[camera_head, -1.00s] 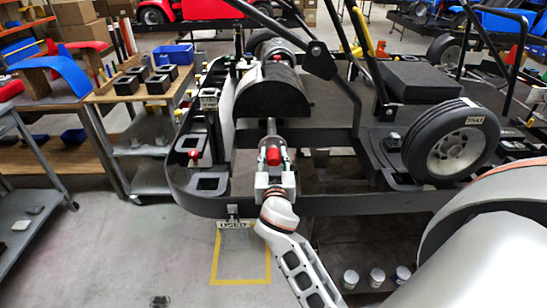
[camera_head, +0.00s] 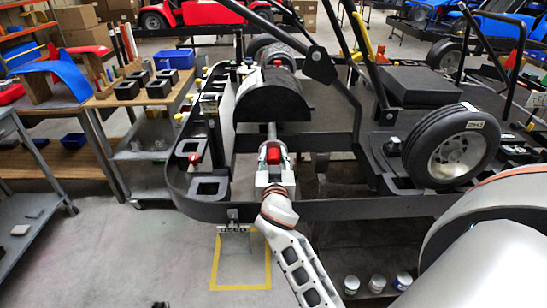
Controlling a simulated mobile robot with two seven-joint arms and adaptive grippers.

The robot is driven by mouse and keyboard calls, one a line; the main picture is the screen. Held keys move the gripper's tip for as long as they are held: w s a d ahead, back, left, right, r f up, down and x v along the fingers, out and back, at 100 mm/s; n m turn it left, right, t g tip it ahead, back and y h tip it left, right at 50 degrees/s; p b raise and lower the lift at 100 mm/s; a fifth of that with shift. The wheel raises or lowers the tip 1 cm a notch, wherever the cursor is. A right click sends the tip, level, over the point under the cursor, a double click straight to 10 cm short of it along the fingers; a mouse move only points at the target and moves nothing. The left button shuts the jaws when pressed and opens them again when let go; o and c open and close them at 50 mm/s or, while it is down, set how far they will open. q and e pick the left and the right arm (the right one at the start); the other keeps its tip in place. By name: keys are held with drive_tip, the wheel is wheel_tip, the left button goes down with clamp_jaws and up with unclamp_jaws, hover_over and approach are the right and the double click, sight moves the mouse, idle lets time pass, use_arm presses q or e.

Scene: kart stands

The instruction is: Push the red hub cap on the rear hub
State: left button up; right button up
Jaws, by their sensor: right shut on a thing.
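The red hub cap (camera_head: 273,154) is held between the fingers of my right gripper (camera_head: 273,150), which is shut on it. The gripper points away from me, toward the grey rear axle end (camera_head: 271,131) of the kart. The cap is in line with the axle and very close to its end. The fingers hide the rear hub's face, so I cannot tell whether the cap touches it. My left gripper is not in view.
The black kart frame (camera_head: 400,208) surrounds the axle, with a black fender (camera_head: 274,95) just behind. A side tray (camera_head: 209,185) with another red piece (camera_head: 195,158) lies left. A tyre (camera_head: 424,150) stands right. Tins (camera_head: 376,281) sit low at right.

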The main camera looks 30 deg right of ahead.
sight(273, 154)
drive_tip(key=shift+w, duration=0.1)
drive_tip(key=o, duration=1.3)
wheel_tip(273, 154, up, 10)
